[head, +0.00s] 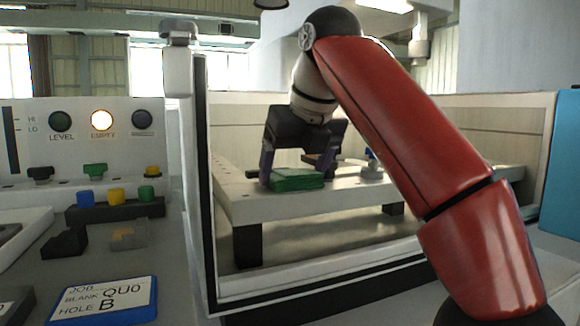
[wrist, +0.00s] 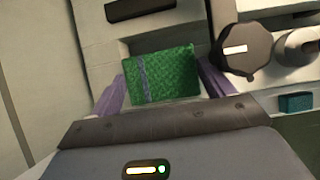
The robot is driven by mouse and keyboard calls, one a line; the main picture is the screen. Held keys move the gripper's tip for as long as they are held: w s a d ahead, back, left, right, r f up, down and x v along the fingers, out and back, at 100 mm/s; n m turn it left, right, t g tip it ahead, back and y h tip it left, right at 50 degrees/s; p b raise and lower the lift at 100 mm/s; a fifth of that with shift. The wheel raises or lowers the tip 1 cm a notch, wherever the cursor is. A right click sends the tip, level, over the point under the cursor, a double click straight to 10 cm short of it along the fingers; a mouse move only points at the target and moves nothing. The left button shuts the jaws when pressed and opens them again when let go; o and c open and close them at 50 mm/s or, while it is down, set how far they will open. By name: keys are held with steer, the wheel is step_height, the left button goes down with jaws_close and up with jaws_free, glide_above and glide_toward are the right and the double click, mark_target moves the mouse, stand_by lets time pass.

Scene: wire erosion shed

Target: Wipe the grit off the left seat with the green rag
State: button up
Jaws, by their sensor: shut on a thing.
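In the wrist view the rag (wrist: 172,73) shows a grey-blue stripe and sits between the two purple fingers. My gripper (head: 302,165) points down and is shut on the rag. The rag is at the frame's top surface; I cannot tell whether it presses on it. The left seat cannot be made out clearly and may be under the rag. I see no grit.
A black clamp knob (wrist: 243,50) stands close right of the fingers, with a grey cylinder (wrist: 298,47) beside it. A teal block (wrist: 295,103) lies lower right. The tank's front wall (head: 330,282) and left post (head: 196,150) bound the space. A control panel (head: 90,135) stands left.

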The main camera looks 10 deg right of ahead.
mark_target(266, 190)
steer(key=shift+o, duration=0.2)
steer(key=shift+s+a+r+p, duration=0.1)
steer(key=shift+s+a+p, duration=0.1)
steer(key=shift+a, duration=0.6)
steer(key=shift+s+a+r+p, duration=0.1)
steer(key=shift+s+a+p, duration=0.05)
steer(key=shift+a, duration=0.6)
steer(key=shift+s+a+p, duration=0.15)
steer(key=shift+a+p, duration=0.05)
steer(key=shift+a, duration=0.6)
step_height(266, 190, up, 4)
steer(key=p, duration=0.4)
steer(key=shift+r+p, duration=0.25)
steer(key=shift+p, duration=0.05)
steer(key=shift+r, duration=0.75)
